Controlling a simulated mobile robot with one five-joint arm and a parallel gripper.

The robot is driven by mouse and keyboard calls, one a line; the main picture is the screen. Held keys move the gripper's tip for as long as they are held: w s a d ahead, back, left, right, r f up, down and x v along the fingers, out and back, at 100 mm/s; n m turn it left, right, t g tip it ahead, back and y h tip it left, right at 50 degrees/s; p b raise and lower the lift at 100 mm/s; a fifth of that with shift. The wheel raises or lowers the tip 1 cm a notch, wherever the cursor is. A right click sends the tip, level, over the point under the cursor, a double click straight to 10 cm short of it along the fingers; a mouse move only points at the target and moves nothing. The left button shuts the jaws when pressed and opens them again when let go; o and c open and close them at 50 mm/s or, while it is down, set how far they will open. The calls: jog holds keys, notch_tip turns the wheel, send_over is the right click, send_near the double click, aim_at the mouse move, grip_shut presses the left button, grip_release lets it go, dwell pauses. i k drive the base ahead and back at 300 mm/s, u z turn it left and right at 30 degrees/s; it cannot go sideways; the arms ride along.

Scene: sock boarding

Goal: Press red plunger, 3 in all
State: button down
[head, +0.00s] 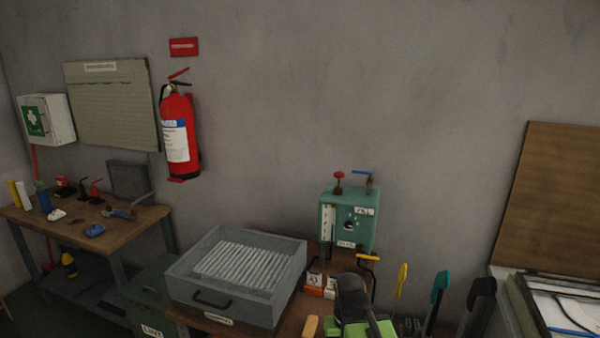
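A teal metal box (347,218) stands against the wall at the right end of the bench, with a gauge strip, a dark round opening and white labels on its front. A red plunger (339,178) with a round knob stands upright on top of the box, at its left. A blue lever (364,174) is beside it on the right. My gripper (351,289) appears as a dark form at the bottom, above green parts of my arm, in front of and below the box. It is apart from the red plunger. Its fingers cannot be made out.
A grey tray (290,278) of white ribbed rods sits left of the box. Yellow (402,280), teal (440,287) and black handles stand at the right. A yellow-handled crank (368,257) juts out below the box. Small orange-and-white boxes (315,283) lie near it.

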aim_at(339, 174)
jog(key=u, duration=0.35)
jog(key=k, duration=0.1)
jog(key=u, duration=2.75)
jog(key=k, duration=1.55)
jog(key=z, duration=0.9)
jog(key=i, duration=1.7)
jog(key=u, duration=0.1)
